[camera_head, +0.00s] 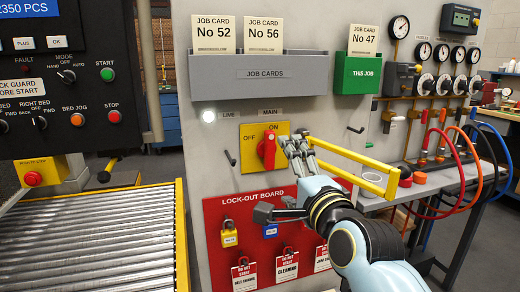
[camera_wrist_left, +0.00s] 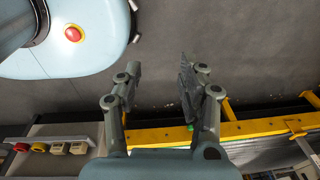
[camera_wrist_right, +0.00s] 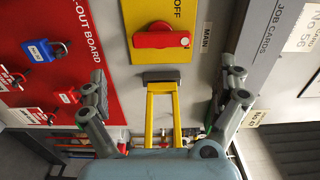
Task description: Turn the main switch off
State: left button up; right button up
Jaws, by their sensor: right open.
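The main switch is a red knob (camera_head: 267,151) on a yellow plate (camera_head: 248,162), labelled OFF at left and ON at the top. The knob stands nearly upright, toward ON. My right gripper (camera_head: 293,144) is just right of the knob in the head view. My left gripper (camera_wrist_left: 158,67) is open and empty above the grey floor, out of the head view.
A yellow rail frame (camera_head: 370,161) juts out right of the switch, close to my right arm. The red lock-out board (camera_head: 214,222) with padlocks and tags is below. The grey job-card holder (camera_head: 258,76) is above. A roller conveyor (camera_head: 95,240) stands at left.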

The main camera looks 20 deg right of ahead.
aim_at(271, 153)
jog(key=w, duration=1)
jog(key=shift+w+a+r, duration=0.1)
jog(key=shift+w+a, duration=0.05)
jog(key=shift+w, duration=0.1)
pick_arm(q)
jog(key=shift+s+d+r, duration=0.1)
jog(key=shift+s, duration=0.1)
jog(key=shift+s, duration=0.2)
pick_arm(e)
jog(key=c, duration=0.9)
